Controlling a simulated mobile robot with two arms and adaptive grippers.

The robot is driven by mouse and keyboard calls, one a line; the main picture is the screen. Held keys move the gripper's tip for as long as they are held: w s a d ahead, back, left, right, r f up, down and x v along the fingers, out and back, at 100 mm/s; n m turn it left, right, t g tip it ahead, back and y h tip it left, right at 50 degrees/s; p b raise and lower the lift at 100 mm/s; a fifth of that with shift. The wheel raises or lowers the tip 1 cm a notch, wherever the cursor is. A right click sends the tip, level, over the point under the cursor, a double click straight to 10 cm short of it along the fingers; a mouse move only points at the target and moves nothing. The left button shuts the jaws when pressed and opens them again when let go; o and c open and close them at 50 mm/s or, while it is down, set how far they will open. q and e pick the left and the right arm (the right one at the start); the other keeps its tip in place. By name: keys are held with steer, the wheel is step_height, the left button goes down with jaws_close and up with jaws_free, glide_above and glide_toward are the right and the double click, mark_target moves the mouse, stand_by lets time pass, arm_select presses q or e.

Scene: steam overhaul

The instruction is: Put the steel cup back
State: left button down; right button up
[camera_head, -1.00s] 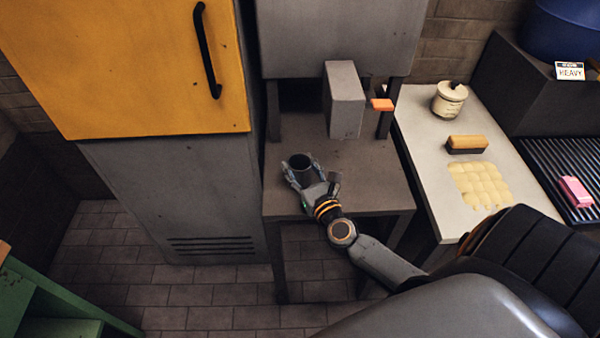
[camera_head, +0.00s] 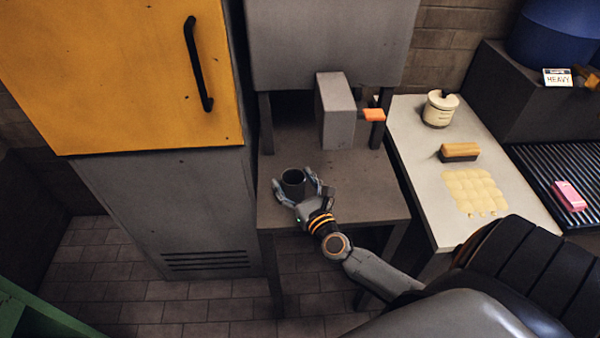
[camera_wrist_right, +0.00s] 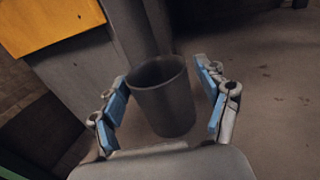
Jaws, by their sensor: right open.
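The steel cup (camera_head: 293,183) is a dark grey, open-topped cup standing upright on the grey metal table (camera_head: 365,205), near its left edge. My right gripper (camera_head: 296,190) is open around the cup from the front, with a finger on each side. In the right wrist view the cup (camera_wrist_right: 164,95) stands between the two blue-padded fingers of the right gripper (camera_wrist_right: 166,100). Gaps show between the pads and the cup wall. My left gripper is not in view.
A grey box (camera_head: 335,110) with an orange lever (camera_head: 373,115) stands behind the cup. A grey cabinet with a yellow door (camera_head: 120,75) is on the left.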

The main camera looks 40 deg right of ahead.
steer(key=s+a+b, duration=0.1)
steer(key=s+b, duration=0.1)
steer(key=s, duration=1)
steer(key=shift+a+b, duration=0.4)
steer(key=shift+r, duration=0.1)
